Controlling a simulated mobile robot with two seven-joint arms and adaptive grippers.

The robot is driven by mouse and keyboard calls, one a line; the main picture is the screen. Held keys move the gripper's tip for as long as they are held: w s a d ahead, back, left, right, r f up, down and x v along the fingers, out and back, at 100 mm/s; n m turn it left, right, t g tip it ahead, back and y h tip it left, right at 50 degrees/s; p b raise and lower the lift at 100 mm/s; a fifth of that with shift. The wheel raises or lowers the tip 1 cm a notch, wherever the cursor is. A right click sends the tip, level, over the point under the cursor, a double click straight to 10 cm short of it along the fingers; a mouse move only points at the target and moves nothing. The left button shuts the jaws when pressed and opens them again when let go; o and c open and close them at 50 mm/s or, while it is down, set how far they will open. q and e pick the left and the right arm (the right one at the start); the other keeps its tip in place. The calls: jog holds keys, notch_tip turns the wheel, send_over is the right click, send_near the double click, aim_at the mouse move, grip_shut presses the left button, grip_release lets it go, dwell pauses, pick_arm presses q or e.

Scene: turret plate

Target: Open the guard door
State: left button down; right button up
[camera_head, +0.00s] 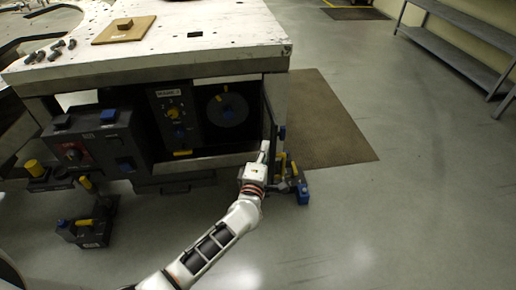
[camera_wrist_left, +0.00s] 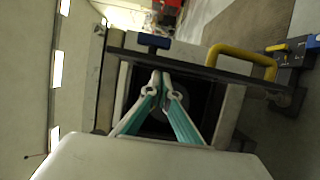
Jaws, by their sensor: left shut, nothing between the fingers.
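The guard door (camera_head: 268,115) stands at the right end of the opening in the machine under the white-topped bench. It shows nearly edge-on and swung out from the opening, with a blue piece (camera_head: 282,132) on its right side. In the left wrist view, its dark bar (camera_wrist_left: 190,62) carries a yellow handle (camera_wrist_left: 240,60) and a blue piece (camera_wrist_left: 154,40). My left gripper (camera_head: 265,147) is shut and empty, close to the door's lower part. Its fingertips (camera_wrist_left: 161,76) meet just beside the bar; I cannot tell whether they touch it. My right gripper is out of view.
Inside the opening are a round dark turret plate (camera_head: 228,108) and a control panel (camera_head: 172,112). A dark box with a red knob (camera_head: 80,150) stands left. A blue-and-yellow item (camera_head: 302,192) is right of my gripper.

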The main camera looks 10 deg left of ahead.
aim_at(275, 145)
pick_arm(q)
jog(key=d, duration=0.1)
jog(key=w+d, duration=0.1)
jog(key=d, duration=0.1)
jog(key=shift+w+d, duration=0.25)
jog(key=shift+d, duration=0.2)
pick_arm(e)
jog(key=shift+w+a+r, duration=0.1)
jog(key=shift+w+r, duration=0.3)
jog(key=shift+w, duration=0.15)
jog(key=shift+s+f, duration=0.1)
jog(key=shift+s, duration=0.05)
pick_arm(q)
jog(key=shift+s+a, duration=0.1)
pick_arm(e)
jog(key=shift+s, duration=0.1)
